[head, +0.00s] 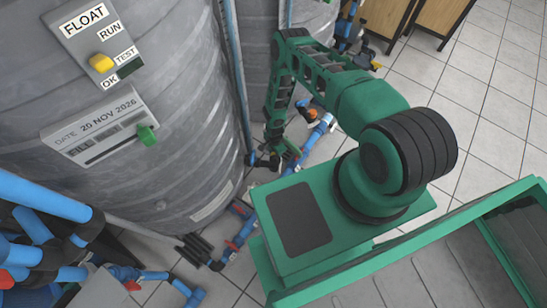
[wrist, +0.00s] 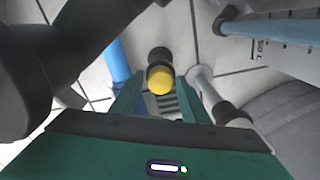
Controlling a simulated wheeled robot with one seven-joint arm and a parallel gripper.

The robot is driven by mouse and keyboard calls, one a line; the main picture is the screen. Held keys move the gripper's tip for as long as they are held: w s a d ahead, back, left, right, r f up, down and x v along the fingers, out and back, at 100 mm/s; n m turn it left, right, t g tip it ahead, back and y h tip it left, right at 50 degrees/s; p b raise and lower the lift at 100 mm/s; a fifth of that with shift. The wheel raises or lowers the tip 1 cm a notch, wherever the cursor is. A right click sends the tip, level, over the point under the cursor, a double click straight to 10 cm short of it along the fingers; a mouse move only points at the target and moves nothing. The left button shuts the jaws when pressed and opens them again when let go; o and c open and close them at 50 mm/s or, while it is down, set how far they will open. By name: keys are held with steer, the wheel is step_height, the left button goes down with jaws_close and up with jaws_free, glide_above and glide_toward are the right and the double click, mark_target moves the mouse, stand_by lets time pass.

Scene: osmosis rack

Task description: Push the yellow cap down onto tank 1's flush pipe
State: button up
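In the wrist view, the yellow cap (wrist: 160,80) shows against the end of a dark pipe fitting (wrist: 159,55). I cannot tell whether it is fully seated on the fitting. My gripper (wrist: 161,95) has its two green fingers apart, with the cap showing in the gap between their tips and no clear contact on either side. In the head view, my gripper (head: 284,156) is low beside the large grey tank (head: 190,120); the cap cannot be made out there. No tank number is readable.
Blue pipes (head: 318,135) run along the floor near my gripper. A second grey tank (head: 305,20) stands behind. A FLOAT panel (head: 75,32) and a date panel (head: 70,145) are on the near tank.

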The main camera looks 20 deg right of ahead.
steer(key=c, duration=0.7)
steer(key=shift+o, duration=0.2)
steer(key=shift+r, duration=0.15)
step_height(320, 180, up, 10)
stand_by(0.4)
